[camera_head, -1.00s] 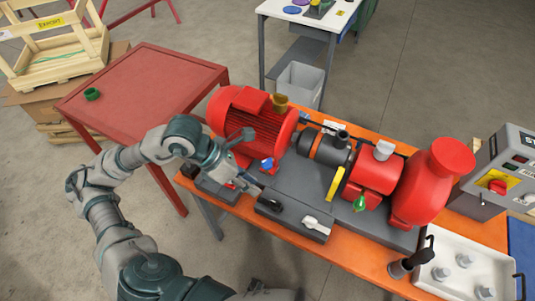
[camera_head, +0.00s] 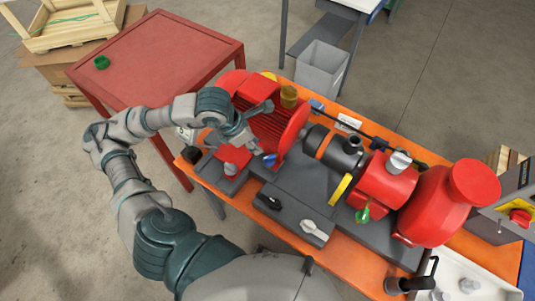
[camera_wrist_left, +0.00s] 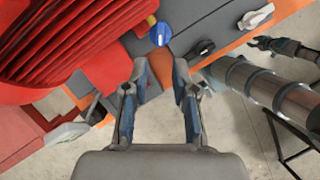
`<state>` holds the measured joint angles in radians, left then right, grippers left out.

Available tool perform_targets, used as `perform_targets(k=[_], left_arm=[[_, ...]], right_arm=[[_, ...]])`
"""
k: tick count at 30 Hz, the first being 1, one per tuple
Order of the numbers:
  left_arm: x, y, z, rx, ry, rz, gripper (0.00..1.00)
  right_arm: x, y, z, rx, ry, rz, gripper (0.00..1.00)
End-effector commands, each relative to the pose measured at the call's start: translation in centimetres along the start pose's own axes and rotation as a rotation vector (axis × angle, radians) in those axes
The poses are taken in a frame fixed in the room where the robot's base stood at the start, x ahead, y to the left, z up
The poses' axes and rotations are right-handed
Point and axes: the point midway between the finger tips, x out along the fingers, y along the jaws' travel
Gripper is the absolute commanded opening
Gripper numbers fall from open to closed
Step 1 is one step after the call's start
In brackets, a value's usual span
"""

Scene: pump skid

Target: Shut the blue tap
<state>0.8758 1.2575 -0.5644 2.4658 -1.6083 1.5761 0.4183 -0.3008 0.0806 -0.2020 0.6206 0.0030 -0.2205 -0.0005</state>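The blue tap (camera_head: 270,160) has a small blue handle and sits at the front edge of the red ribbed motor. In the left wrist view the blue tap (camera_wrist_left: 160,34) shows as a round blue knob with a pale mark, straight ahead of the fingers. My left gripper (camera_head: 254,138) hangs beside the motor, close to the tap. In the wrist view the left gripper (camera_wrist_left: 161,75) is open, with nothing between its fingers and a gap to the tap. A dark claw-like end at that view's right may be my right gripper (camera_wrist_left: 265,43); its fingers are unclear.
A black handle (camera_head: 270,201) and a white handle (camera_head: 314,230) sit on a grey block nearby. A yellow lever (camera_head: 341,188) and a green handle (camera_head: 362,215) are farther right. The red motor (camera_head: 270,125) stands close to the gripper. A red table (camera_head: 160,55) is at left.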

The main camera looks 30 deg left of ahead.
Motion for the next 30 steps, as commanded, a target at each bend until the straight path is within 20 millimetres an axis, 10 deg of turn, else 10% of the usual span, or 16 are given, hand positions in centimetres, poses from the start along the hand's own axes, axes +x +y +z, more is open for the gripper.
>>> perform_targets(k=[12,26,30], left_arm=[[8.7,-0.1,0.0,0.001,0.000,-0.003,0.27],[10.4,0.0,0.0,0.001,-0.002,-0.001,0.27],[10.4,0.0,0.0,0.001,-0.002,0.000,0.00]], right_arm=[[-0.1,0.0,-0.1,0.000,0.001,0.001,0.40],[-0.2,0.0,-0.1,0.001,0.001,0.001,0.40],[-0.2,0.0,-0.1,0.001,0.001,0.001,0.40]])
